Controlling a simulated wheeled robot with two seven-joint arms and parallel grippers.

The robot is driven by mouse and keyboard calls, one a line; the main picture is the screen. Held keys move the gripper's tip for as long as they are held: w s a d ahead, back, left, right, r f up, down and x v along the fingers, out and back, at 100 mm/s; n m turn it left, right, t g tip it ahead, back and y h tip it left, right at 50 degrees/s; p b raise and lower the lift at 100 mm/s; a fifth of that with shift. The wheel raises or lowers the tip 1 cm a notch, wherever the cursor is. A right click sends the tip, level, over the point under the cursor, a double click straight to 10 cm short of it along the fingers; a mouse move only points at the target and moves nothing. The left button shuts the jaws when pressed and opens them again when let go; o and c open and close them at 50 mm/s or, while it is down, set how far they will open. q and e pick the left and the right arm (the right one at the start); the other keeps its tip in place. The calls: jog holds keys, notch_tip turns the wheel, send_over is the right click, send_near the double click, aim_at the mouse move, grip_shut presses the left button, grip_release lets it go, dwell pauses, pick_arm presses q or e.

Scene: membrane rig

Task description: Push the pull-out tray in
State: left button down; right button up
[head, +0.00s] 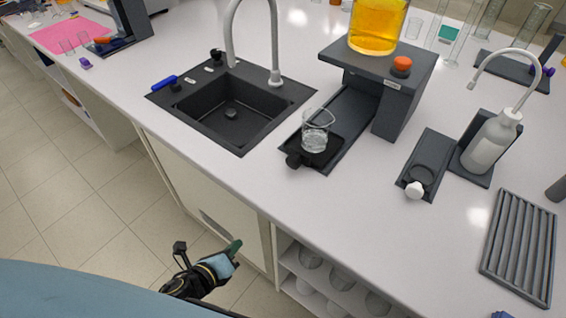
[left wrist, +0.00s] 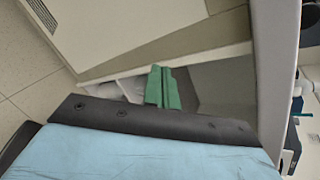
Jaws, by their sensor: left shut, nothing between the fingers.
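The pull-out tray (head: 330,155) is a small black tray with a round black knob (head: 294,160) at its front end. It sits out at the front end of a dark track below a dark raised stand (head: 378,68). A clear glass beaker (head: 316,130) stands upright on the tray. My left gripper (head: 234,248) is below the counter's front edge, in front of the cabinet, well apart from the tray. Its green fingers are shut and empty, and they also show in the left wrist view (left wrist: 162,88). The tray cannot be made out in the left wrist view. My right gripper is not in view.
A black sink (head: 231,108) with a curved tap is left of the tray. A flask of orange liquid (head: 376,25) stands on the stand. A dark plate with a white knob (head: 414,190), a wash bottle (head: 490,142) and a ribbed rack (head: 520,245) are to the right. The front counter strip is clear.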

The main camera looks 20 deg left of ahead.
pick_arm(q)
jog(key=w+d+r+m+t+h+p, duration=0.1)
jog(key=d+r+m+t+h, duration=0.1)
jog(key=r+m, duration=0.55)
jog(key=w+d+r+m+t+h, duration=0.15)
jog(key=r+m, duration=0.25)
jog(key=r, duration=0.7)
jog(key=p, duration=0.3)
send_near(291, 164)
jog(key=shift+y, duration=0.25)
jog(key=x, duration=0.5)
jog(key=shift+w+d+r, duration=0.15)
jog(key=shift+w+d, duration=0.05)
jog(key=shift+d, duration=0.1)
jog(key=shift+w+d, duration=0.2)
jog(key=shift+w, duration=0.45)
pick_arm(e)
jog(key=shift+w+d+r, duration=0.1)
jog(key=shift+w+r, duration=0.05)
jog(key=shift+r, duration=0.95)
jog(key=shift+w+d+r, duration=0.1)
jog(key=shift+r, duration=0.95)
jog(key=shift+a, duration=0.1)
